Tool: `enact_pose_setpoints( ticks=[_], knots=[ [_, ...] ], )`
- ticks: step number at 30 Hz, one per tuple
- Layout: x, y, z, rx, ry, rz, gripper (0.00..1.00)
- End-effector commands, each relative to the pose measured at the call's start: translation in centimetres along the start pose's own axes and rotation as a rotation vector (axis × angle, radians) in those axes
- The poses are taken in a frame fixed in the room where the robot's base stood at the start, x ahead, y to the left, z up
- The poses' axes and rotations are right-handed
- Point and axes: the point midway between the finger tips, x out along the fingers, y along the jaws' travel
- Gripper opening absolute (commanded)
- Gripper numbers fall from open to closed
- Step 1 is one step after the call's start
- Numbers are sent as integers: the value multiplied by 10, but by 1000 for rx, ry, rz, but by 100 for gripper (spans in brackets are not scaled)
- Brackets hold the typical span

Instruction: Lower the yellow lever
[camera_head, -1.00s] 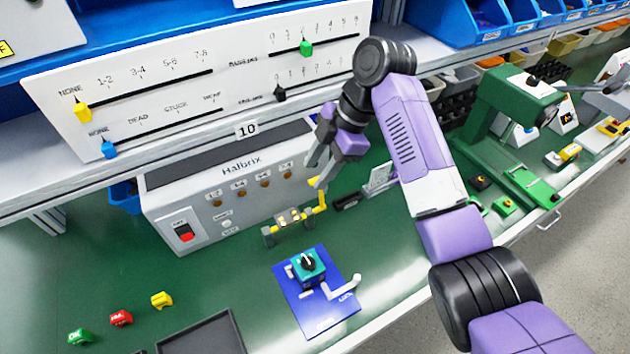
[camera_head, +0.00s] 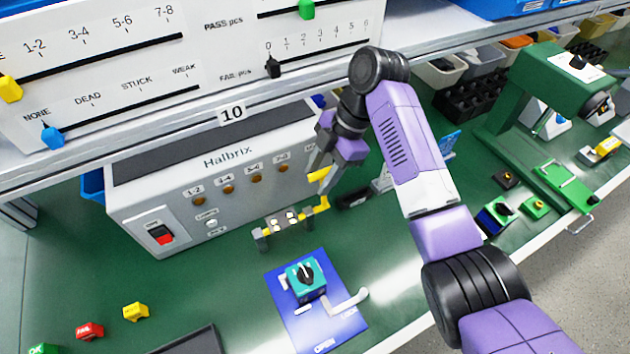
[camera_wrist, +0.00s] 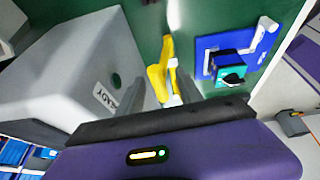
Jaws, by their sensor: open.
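The yellow lever (camera_head: 323,203) stands up at the right end of a small grey-mounted fixture (camera_head: 283,222) in front of the grey Halbrix box. In the head view my gripper (camera_head: 325,180) is at the lever's upper end, fingers pointing down and apart. In the wrist view the yellow lever (camera_wrist: 157,82) lies between the two grey fingers of my open gripper (camera_wrist: 160,92). Part of the lever is hidden by a finger in the head view. I cannot tell whether either finger touches it.
The grey Halbrix box (camera_head: 150,205) stands just behind and left. A blue plate (camera_head: 325,328) with a teal rotary switch (camera_head: 306,278) and white handle lies in front. A slider panel (camera_head: 110,70) hangs above. Coloured blocks lie at lower left; a green press (camera_head: 545,90) stands right.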

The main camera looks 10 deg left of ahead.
Motion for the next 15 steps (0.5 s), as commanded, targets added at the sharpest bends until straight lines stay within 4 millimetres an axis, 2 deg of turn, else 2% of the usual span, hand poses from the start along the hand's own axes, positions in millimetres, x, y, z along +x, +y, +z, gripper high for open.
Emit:
enact_pose_setpoints(
  ticks=[6,15],
  knots=[
    [25,0,-1,-1,-1,-1,43],
    [31,0,0,-1,-1,1,43]
  ],
)
